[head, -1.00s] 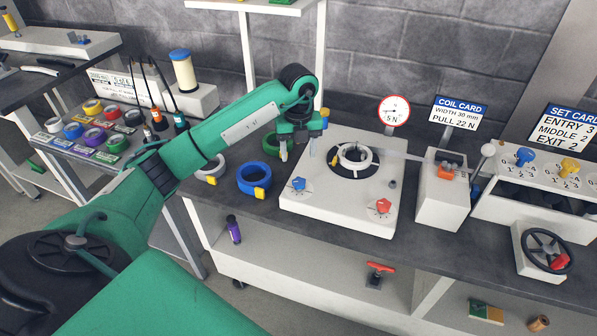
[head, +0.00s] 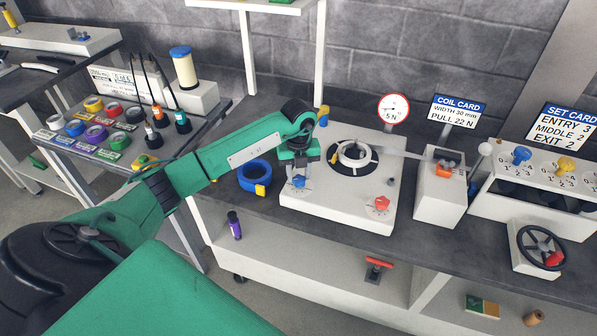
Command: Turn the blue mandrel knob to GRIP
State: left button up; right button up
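The blue mandrel knob (head: 299,182) sits at the front left of the white decoiler box (head: 345,217), partly covered by my gripper. The markings around it are too small to read. My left gripper (head: 299,176) points down over the knob. Its fingers look apart, one at each side of the knob's top. I cannot tell whether they touch it. The white coil ring (head: 357,153) lies on the black disc of the box, behind and right of the gripper. My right gripper is out of view.
A red knob (head: 381,203) is at the box's front right. A gauge sign (head: 393,108) stands behind. A strip (head: 400,153) runs right to a white block (head: 440,200). A blue ring (head: 254,177) lies on the bench left of the box.

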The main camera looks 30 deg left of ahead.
pick_arm(q)
jog(key=c, duration=0.4)
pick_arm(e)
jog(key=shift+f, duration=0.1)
pick_arm(q)
jog(key=shift+w+m+b, duration=0.15)
jog(key=shift+m+b, duration=0.75)
jog(key=shift+m, duration=0.2)
jog(key=shift+d+m+b, duration=0.15)
jog(key=shift+m+b, duration=0.7)
jog(key=shift+m, duration=0.75)
jog(key=shift+d+r+m+b, duration=0.1)
jog(key=shift+m+b, duration=0.2)
jog(key=shift+b, duration=0.05)
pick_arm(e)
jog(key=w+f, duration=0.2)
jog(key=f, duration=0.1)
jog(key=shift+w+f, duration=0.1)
